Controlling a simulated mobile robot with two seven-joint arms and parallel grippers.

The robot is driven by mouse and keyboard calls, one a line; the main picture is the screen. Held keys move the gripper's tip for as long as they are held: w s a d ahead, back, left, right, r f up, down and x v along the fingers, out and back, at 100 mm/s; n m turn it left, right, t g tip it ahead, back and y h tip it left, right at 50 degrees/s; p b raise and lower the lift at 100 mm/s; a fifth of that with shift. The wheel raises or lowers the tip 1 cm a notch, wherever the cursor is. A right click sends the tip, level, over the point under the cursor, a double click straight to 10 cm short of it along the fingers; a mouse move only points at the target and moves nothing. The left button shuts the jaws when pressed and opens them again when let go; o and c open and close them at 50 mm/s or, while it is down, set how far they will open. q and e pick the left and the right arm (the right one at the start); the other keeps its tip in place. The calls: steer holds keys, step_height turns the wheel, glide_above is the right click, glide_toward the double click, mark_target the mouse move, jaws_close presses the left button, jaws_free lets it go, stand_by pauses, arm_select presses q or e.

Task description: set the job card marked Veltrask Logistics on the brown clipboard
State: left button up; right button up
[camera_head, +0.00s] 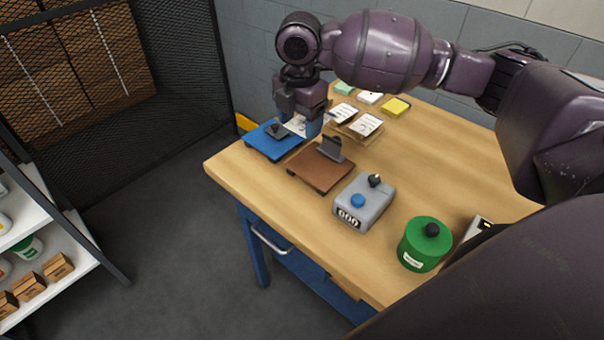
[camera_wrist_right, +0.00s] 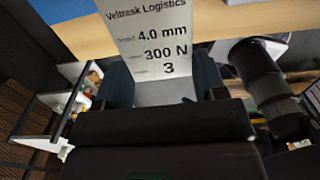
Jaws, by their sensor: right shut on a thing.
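My right gripper (camera_head: 304,122) is shut on a white job card (camera_head: 295,125), held near the far-left corner of the table. In the right wrist view, the card (camera_wrist_right: 152,32) stands out between the fingers and reads "Veltrask Logistics", 4.0 mm, 300 N and 3. The brown clipboard (camera_head: 308,172) lies flat nearer the front, with a dark grey clip (camera_head: 332,149) raised at its far side. The gripper and card are beyond it, beside the blue clipboard (camera_head: 262,145). My left gripper is in neither view.
Other white cards (camera_head: 366,124) lie in a wooden tray behind the brown clipboard, with a yellow pad (camera_head: 396,107) farther back. A grey counter box (camera_head: 376,207) and a green canister (camera_head: 424,249) stand to the right. Bare wood (camera_head: 445,170) is free behind them.

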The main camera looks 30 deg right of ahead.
step_height(320, 180, down, 15)
steer(key=shift+f+b, duration=0.2)
steer(key=shift+b, duration=0.6)
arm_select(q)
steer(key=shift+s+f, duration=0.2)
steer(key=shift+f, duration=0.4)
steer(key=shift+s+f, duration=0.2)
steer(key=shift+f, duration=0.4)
